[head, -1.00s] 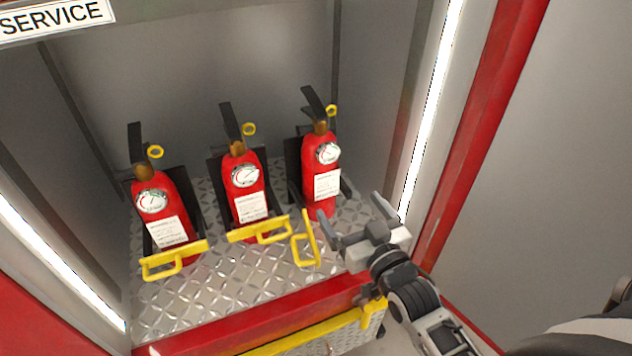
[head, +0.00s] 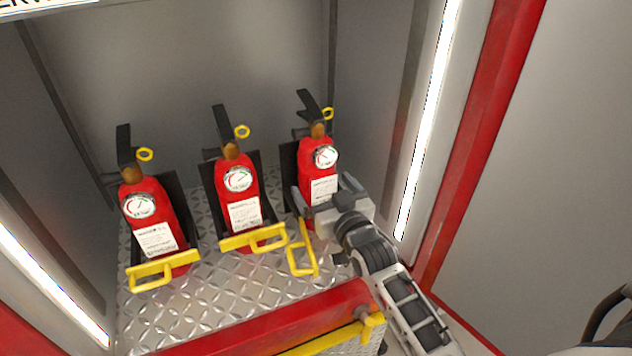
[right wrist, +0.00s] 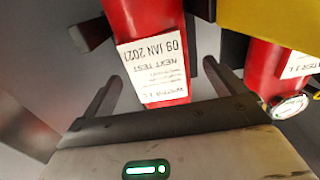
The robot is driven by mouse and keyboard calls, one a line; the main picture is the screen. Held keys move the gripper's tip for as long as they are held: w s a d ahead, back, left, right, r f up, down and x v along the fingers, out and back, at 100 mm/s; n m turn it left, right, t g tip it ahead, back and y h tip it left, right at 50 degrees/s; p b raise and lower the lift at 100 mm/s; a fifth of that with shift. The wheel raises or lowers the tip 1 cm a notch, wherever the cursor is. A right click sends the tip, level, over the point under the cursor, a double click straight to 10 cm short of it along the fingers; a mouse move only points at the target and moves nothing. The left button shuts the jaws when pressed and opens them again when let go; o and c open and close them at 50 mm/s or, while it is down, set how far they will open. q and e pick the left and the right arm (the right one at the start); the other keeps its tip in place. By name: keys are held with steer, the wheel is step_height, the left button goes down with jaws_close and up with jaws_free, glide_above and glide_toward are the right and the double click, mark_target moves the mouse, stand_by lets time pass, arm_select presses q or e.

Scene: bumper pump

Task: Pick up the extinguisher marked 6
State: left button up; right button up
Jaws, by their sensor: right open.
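Three red extinguishers stand in black brackets in the head view: left (head: 150,205), middle (head: 238,180) and right (head: 318,172). Each has a black handle, a gauge and a white label; I cannot read a 6 on any. My right gripper (head: 320,184) is open in front of the right extinguisher, its fingers towards either side of the body. In the right wrist view the open gripper (right wrist: 162,72) has the red body and upside-down label (right wrist: 155,65) between its fingers, with gaps at both sides. My left gripper is not in view.
Yellow bars cross the left bracket (head: 160,271) and middle bracket (head: 252,238). The right yellow bar (head: 302,250) is swung aside, close left of my gripper. The locker's tread-plate floor (head: 220,300) is clear in front. The right wall and light strip (head: 425,130) stand nearby.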

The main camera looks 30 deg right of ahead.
steer(key=w, duration=0.4)
steer(key=shift+w+d+r+b, duration=0.15)
steer(key=shift+w+r+b, duration=0.05)
steer(key=shift+w+b, duration=0.2)
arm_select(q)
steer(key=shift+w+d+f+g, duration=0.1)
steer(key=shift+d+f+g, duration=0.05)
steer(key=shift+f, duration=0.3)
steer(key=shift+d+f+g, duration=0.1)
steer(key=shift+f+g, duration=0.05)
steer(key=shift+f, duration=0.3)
